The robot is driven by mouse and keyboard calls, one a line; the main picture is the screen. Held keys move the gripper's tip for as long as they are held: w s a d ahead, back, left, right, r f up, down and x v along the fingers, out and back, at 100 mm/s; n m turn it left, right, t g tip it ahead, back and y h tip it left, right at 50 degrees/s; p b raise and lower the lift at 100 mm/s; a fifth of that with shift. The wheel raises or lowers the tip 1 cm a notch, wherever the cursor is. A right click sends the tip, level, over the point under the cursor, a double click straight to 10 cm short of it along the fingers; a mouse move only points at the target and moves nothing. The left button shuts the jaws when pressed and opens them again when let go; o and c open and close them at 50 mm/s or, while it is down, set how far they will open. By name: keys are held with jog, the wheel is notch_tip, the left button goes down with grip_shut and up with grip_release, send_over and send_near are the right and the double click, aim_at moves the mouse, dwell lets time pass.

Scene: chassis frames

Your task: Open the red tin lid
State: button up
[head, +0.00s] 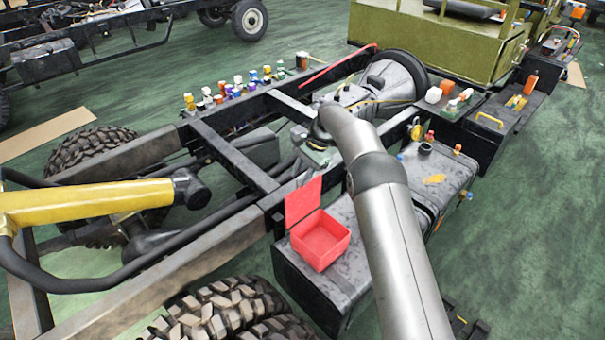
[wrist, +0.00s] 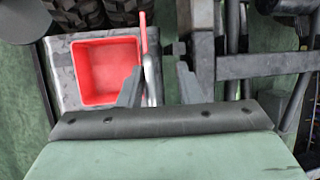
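The red tin (head: 320,246) sits on a grey metal box on the chassis, and its lid (head: 304,200) stands up, hinged open at the back. The wrist view looks down into the empty tin (wrist: 105,72), with the lid (wrist: 144,40) seen nearly edge-on along its right side. My gripper (wrist: 160,67) is open, its two dark fingers spread. The left finger is close to the lid's edge; I cannot tell whether they touch. In the head view the fingers cannot be made out, near the end of my silver arm.
The grey box (head: 290,270) bears the tin. Chassis rails (head: 235,155) and a yellow cylinder (head: 90,203) lie to the left. Several small bottles (head: 237,82) line the far rail. A black toolbox (head: 500,118) is at right. Green floor is open at far right.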

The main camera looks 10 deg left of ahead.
jog(key=shift+s+a, duration=0.15)
jog(key=shift+a, duration=0.1)
jog(key=p+v, duration=0.6)
jog(key=v, duration=1.1)
jog(key=shift+p, duration=0.35)
jog(key=shift+r, duration=0.1)
